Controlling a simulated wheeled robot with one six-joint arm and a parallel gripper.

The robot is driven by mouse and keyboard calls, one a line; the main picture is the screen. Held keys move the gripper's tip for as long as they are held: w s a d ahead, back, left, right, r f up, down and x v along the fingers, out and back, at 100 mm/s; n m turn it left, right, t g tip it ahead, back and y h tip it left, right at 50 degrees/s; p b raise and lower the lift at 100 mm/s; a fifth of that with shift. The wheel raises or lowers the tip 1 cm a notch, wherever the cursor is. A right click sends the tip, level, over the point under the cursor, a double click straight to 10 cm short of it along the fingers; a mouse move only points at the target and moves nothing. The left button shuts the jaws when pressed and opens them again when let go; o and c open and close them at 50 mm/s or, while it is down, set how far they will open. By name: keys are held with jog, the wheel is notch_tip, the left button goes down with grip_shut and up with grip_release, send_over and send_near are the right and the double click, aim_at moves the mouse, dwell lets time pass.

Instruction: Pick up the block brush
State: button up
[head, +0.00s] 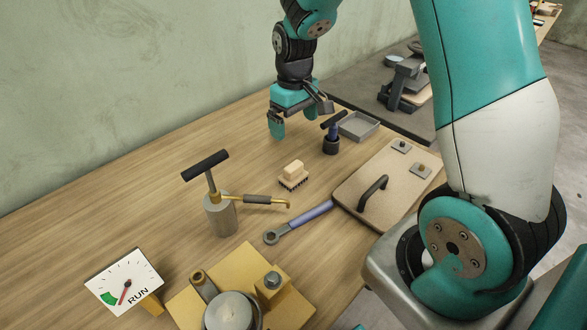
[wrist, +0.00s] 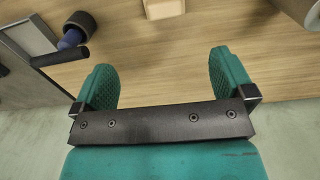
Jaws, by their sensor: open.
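The block brush (head: 293,172) has a pale wooden block on top and dark bristles below. It stands on the wooden table in the middle of the head view. In the wrist view, the pale block at the top edge, partly cut off, looks like the brush (wrist: 164,8). My gripper (head: 300,118) is open and empty above the back of the table, behind and apart from the brush. Its two teal fingers are spread wide in the wrist view (wrist: 166,78), with bare table between them.
A wrench (head: 298,221) and handled board (head: 385,178) lie in front and right. The table's back left is clear.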

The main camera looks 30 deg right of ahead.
aim_at(293, 165)
notch_tip(293, 165, down, 10)
jog(key=shift+r+p, duration=0.15)
jog(key=shift+p, duration=0.85)
jog(key=shift+s+a+f+p, duration=0.15)
jog(key=shift+f+p, duration=0.45)
jog(key=shift+f, duration=0.8)
jog(key=shift+s+a+f+p, duration=0.15)
jog(key=shift+f+p, duration=0.4)
jog(key=shift+f, duration=0.85)
jog(key=shift+w, duration=0.1)
jog(key=c, duration=1)
jog(key=shift+r, duration=0.1)
notch_tip(293, 165, up, 20)
jog(key=b, duration=0.3)
jog(key=shift+b, duration=0.35)
